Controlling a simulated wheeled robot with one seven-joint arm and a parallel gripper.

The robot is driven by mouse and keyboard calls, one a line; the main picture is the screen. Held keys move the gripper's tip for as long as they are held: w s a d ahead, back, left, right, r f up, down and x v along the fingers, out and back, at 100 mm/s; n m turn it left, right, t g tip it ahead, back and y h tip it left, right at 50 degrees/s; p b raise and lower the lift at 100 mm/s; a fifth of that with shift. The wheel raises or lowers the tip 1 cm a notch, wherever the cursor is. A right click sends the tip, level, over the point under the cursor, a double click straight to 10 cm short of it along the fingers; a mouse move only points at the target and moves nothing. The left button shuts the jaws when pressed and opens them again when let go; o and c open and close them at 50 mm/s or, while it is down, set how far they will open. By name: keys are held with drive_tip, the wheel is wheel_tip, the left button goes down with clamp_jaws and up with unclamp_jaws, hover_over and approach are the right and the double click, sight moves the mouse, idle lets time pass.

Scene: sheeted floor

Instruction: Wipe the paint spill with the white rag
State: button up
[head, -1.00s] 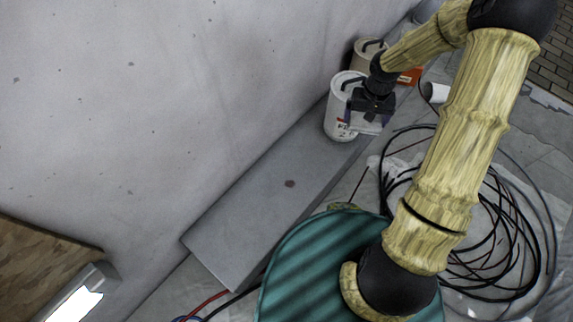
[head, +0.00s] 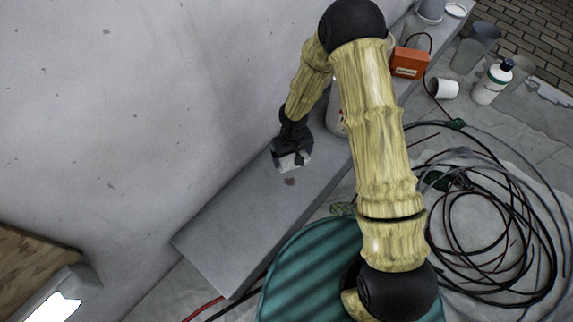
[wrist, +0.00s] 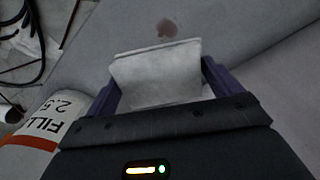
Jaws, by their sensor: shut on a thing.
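The paint spill is a small reddish-brown spot (head: 290,181) on the grey ledge (head: 225,225); it also shows in the wrist view (wrist: 167,28), just beyond the rag. My gripper (head: 293,160) is over the ledge, just behind the spot in the head view. It is shut on the white rag (wrist: 158,75), a folded pale cloth between the two purple fingers. The rag also shows small in the head view (head: 294,161). The rag appears apart from the spot; I cannot tell whether it touches the ledge.
A white paint can (wrist: 40,135) stands close to the gripper's left in the wrist view, partly hidden by my arm in the head view. An orange box (head: 409,63), a white bottle (head: 492,82) and coiled cables (head: 490,225) lie to the right. The ledge's front end is clear.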

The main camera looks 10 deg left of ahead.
sight(286, 160)
drive_tip(key=shift+s+a+f+n, duration=0.4)
drive_tip(key=shift+s+a+f, duration=0.4)
drive_tip(key=shift+a+f, duration=0.2)
drive_tip(key=shift+d+f, duration=0.1)
